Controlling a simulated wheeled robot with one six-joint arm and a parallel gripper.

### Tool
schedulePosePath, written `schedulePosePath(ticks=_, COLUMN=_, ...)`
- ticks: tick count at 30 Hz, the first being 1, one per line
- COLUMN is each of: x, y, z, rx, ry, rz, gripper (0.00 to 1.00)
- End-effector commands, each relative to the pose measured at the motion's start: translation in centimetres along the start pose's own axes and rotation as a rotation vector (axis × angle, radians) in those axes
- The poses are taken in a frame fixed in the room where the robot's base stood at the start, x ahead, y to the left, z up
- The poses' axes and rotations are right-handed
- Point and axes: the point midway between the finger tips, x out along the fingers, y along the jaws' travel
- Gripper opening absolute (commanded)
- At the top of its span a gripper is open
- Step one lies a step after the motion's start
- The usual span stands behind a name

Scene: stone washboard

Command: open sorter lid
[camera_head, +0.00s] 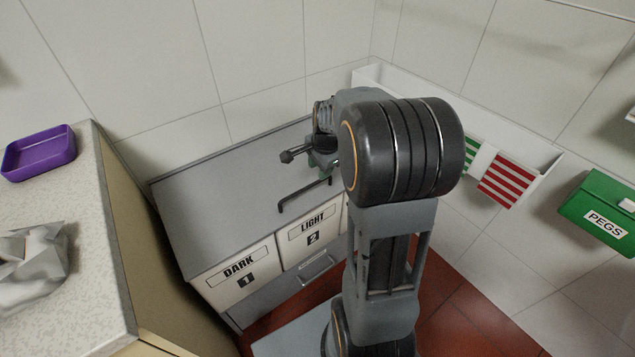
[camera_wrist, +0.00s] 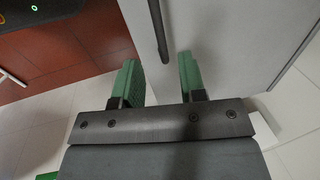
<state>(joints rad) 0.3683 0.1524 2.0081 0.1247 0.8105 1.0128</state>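The sorter (camera_head: 250,268) is a grey cabinet with front panels labelled DARK 1 and LIGHT 2. Its flat grey lid (camera_head: 225,190) lies shut on top. A dark bar handle (camera_head: 303,195) sits near the lid's front edge. In the wrist view the lid (camera_wrist: 225,40) fills the top right, and the handle (camera_wrist: 157,28) runs down toward the space between my fingers. My gripper (camera_wrist: 159,62) is open, with green finger pads apart and nothing held. In the head view my gripper (camera_head: 322,160) is over the lid behind the handle, partly hidden by my arm.
A counter (camera_head: 85,260) at left holds a purple tray (camera_head: 40,155) and a crumpled grey thing (camera_head: 32,262). At right, a white wall trough (camera_head: 520,165) has striped cloths, and a green PEGS box (camera_head: 600,210) is on the wall. Red floor (camera_head: 470,315) shows in front.

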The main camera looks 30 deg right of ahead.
Motion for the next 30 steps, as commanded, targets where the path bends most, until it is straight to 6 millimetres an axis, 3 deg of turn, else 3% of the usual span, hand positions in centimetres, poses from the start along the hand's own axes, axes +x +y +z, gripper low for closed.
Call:
schedulePosePath(ticks=4, x=2.8, y=0.1, z=0.0, rx=-0.001, ry=-0.002, rz=0.003, gripper=0.38)
schedulePosePath(ticks=12, x=5.3, y=0.0, z=0.0, rx=-0.001, ry=-0.001, rz=0.000, gripper=0.38)
schedulePosePath(ticks=25, x=5.8, y=0.0, z=0.0, rx=-0.001, ry=0.000, rz=0.000, gripper=0.38)
schedulePosePath(ticks=30, x=5.8, y=0.0, z=0.0, rx=-0.001, ry=0.000, rz=0.000, gripper=0.22)
